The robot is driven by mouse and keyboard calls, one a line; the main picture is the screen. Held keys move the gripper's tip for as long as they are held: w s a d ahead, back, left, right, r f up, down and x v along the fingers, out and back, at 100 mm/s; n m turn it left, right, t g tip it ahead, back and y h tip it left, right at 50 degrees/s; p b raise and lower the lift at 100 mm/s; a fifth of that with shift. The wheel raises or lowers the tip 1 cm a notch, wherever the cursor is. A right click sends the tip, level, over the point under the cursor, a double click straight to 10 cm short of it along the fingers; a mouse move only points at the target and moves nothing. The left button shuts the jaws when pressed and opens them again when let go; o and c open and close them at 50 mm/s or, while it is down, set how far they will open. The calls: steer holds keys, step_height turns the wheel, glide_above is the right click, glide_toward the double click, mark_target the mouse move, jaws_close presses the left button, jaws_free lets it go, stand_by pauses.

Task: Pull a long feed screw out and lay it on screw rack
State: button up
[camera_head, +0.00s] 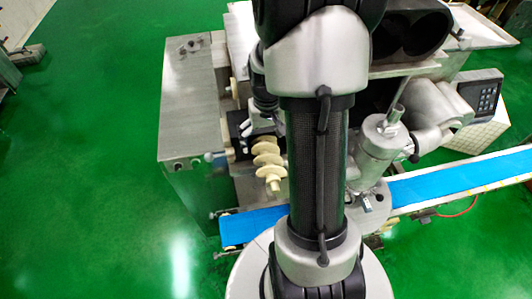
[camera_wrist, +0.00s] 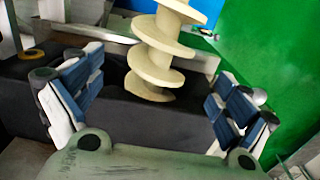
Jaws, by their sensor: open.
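A cream-coloured feed screw (camera_head: 268,163) with a wide spiral sticks out of the front of the machine, left of my arm in the head view. In the wrist view the screw (camera_wrist: 155,62) stands at top centre, beyond and between my two fingers, its near end by a dark block. My gripper (camera_wrist: 155,88) is open, with fingers apart on either side and nothing between the pads. In the head view my gripper (camera_head: 262,125) is just above the screw, partly hidden by my arm. I cannot make out a screw rack.
A steel cabinet (camera_head: 190,100) stands left of the screw. A blue conveyor belt (camera_head: 445,182) runs below and right, passing behind my arm. A metal cylinder (camera_head: 380,140) and a keypad box (camera_head: 482,92) are at right.

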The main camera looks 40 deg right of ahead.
step_height(320, 180, down, 7)
steer(key=shift+f, duration=0.2)
stand_by(0.3)
steer(key=c, duration=1.6)
steer(key=shift+o, duration=0.2)
